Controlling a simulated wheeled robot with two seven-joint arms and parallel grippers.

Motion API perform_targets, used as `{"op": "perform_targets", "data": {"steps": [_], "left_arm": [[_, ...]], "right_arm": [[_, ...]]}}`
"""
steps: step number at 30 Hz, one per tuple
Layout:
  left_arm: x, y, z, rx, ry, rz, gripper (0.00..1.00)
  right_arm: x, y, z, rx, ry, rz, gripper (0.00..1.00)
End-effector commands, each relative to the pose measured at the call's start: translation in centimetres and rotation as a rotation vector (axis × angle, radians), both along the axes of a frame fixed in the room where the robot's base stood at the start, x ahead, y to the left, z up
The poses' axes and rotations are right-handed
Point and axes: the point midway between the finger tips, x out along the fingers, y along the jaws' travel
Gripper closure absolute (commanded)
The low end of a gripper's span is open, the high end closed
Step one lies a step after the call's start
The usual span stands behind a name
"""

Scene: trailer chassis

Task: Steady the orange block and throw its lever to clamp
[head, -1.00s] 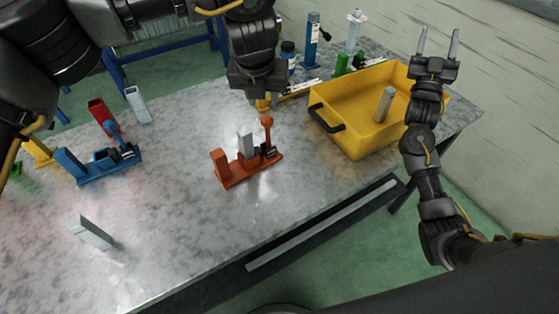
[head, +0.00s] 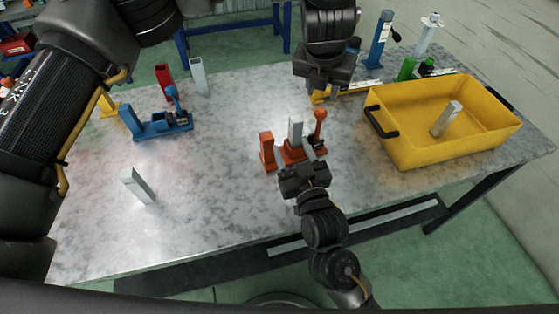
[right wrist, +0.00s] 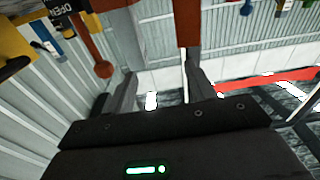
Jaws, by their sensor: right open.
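The orange block (head: 268,152) stands on the grey table in the head view, with an upright grey piece (head: 295,132) in it and an orange lever (head: 319,122) standing up at its right end. My right gripper (head: 302,160) is open at the block's front side and hides part of its base. The right wrist view shows the round-ended orange lever (right wrist: 103,68) left of the fingers and an orange post (right wrist: 187,22) above the right finger; contact is unclear. My left gripper (head: 323,92) points down behind and above the lever, apart from it; its jaw gap is unclear.
A yellow bin (head: 425,152) holding a grey bar (head: 446,118) stands to the right. A blue lever fixture (head: 160,126) and a loose grey piece (head: 138,186) are to the left. The table's front left is mostly clear.

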Motion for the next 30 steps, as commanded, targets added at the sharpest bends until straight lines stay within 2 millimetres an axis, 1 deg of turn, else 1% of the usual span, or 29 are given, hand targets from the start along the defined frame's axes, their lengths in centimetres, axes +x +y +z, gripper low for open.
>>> {"op": "perform_targets", "data": {"steps": [1,3,6,10,13,17,24,30], "left_arm": [[0.0,0.0,0.0,0.000,0.000,0.000,0.64],[0.0,0.0,0.0,0.000,0.000,0.000,0.64],[0.0,0.0,0.0,0.000,0.000,0.000,0.64],[0.0,0.0,0.0,0.000,0.000,0.000,0.64],[0.0,0.0,0.0,0.000,0.000,0.000,0.64],[0.0,0.0,0.0,0.000,0.000,0.000,0.64],[0.0,0.0,0.0,0.000,0.000,0.000,0.64],[0.0,0.0,0.0,0.000,0.000,0.000,0.64]], "right_arm": [[-0.9,1.0,-0.3,0.007,0.021,0.022,0.45],[-1.8,2.1,-0.6,0.010,0.045,0.046,0.45],[-2.5,2.9,-0.8,0.013,0.062,0.066,0.45],[-2.7,3.2,-0.9,0.014,0.068,0.073,0.45],[-2.4,3.3,-0.9,0.013,0.066,0.073,0.45],[-1.1,3.8,-0.8,0.013,0.065,0.072,0.45],[2.8,5.6,-0.8,0.012,0.064,0.072,0.45],[5.6,6.8,-0.9,0.013,0.066,0.071,0.45]]}}
